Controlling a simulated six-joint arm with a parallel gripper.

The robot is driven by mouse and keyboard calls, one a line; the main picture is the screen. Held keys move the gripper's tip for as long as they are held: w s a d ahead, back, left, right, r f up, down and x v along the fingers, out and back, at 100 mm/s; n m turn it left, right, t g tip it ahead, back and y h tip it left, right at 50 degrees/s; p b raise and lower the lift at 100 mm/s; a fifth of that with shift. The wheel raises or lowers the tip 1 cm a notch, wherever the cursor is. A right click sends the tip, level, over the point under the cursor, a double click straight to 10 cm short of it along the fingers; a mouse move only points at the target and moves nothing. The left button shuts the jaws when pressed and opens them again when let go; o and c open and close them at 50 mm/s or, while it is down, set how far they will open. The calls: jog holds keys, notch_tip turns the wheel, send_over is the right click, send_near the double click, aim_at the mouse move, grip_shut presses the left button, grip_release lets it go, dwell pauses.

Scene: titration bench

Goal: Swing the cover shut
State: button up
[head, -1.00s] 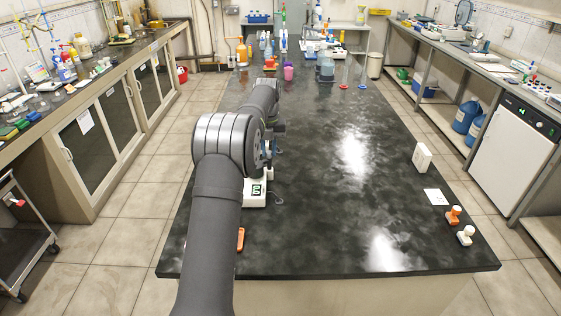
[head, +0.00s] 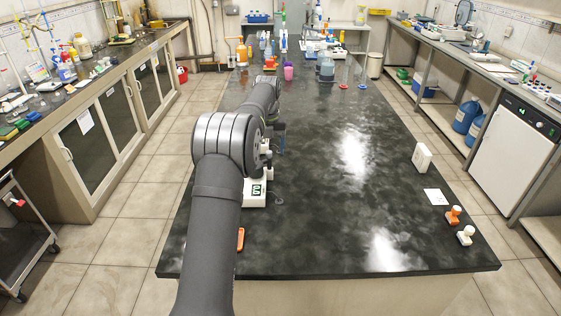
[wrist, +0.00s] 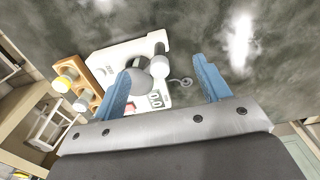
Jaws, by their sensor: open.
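A white bench instrument (wrist: 155,101) with a small digital display lies beneath my gripper in the wrist view. Grey rounded parts (wrist: 158,67) on it show between my fingers; I cannot tell which part is the cover or how far it stands open. In the head view the instrument (head: 255,194) sits on the black bench, partly hidden by my arm. My gripper (wrist: 162,68) is open, its two blue fingers on either side of the grey parts. The left finger overlaps a grey part in the picture; contact cannot be told. In the head view my gripper is mostly hidden behind my arm.
A wooden rack (wrist: 90,92) with capped vials stands left of the instrument in the wrist view. The bench (head: 330,220) is clear to the right, up to a white box (head: 422,157). Glassware stands at the far end.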

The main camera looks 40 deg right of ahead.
jog(key=shift+r, duration=3.15)
notch_tip(320, 180, down, 7)
jog(key=shift+r, duration=0.15)
jog(key=shift+f, duration=0.2)
jog(key=shift+n, duration=0.4)
